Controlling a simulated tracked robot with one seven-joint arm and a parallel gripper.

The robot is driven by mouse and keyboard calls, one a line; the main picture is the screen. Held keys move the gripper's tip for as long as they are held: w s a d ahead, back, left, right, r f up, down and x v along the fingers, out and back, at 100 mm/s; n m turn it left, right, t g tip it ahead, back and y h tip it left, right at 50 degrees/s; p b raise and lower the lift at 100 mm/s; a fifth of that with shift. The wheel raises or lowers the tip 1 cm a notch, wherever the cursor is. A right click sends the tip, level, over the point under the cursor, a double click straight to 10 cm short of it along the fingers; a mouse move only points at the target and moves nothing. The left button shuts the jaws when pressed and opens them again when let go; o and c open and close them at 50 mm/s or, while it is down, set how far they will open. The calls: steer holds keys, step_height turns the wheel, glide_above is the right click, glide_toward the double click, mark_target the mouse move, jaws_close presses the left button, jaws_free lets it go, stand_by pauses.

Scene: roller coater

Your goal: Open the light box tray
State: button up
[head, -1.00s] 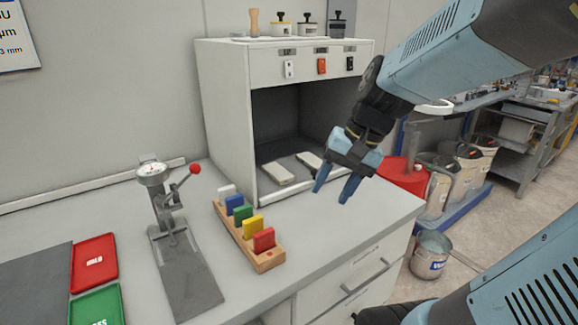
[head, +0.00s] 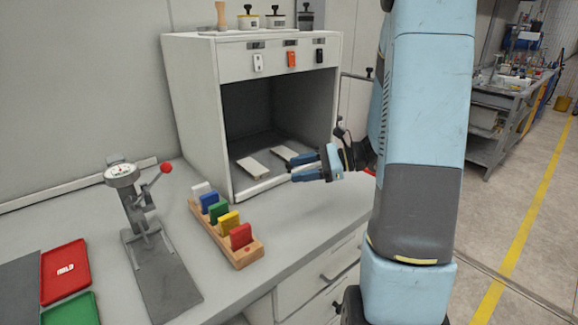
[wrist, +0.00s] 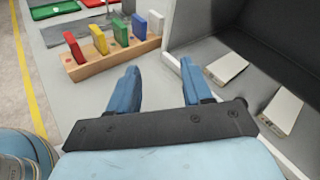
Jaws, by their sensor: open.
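The light box (head: 188,115) is a pale grey cabinet with a dark open front, standing on the bench. Its floor tray (head: 262,150) lies inside, with a pale front lip (head: 262,184) along the bottom of the opening. Two pale flat panels, left (head: 254,167) and right (head: 283,154), lie on the floor; they also show in the wrist view (wrist: 226,68). My gripper (head: 296,167) is open and empty at the right part of the front lip, fingers pointing left. In the wrist view its fingers (wrist: 158,68) are apart, with the box edge beyond them. I cannot tell whether they touch the lip.
A wooden rack (head: 230,245) of coloured tabs stands in front of the box. A gauge stand (head: 140,225) and red (head: 65,268) and green trays are at left. Stamps (head: 276,16) stand on the box top. Bench drawers (head: 320,262) are below.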

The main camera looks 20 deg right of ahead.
mark_target(289, 165)
steer(key=w+d+f+m+t, duration=0.2)
steer(key=d+m, duration=0.1)
steer(key=w+d+f+m+t+h, duration=0.1)
steer(key=d+f+m+t, duration=0.2)
steer(key=d, duration=0.1)
steer(key=w+d+f+m+t+h, duration=0.1)
steer(key=w+d+f+m+t, duration=0.1)
steer(key=d+t, duration=0.1)
steer(key=shift+w+d+f+m, duration=0.2)
steer(key=shift+d, duration=0.2)
steer(key=shift+w+d+f+m, duration=0.15)
steer(key=shift+d+f+m, duration=0.05)
steer(key=shift+d, duration=0.15)
steer(key=x, duration=1.3)
steer(key=shift+w+a, duration=0.2)
steer(key=shift+a, duration=0.05)
jaws_close()
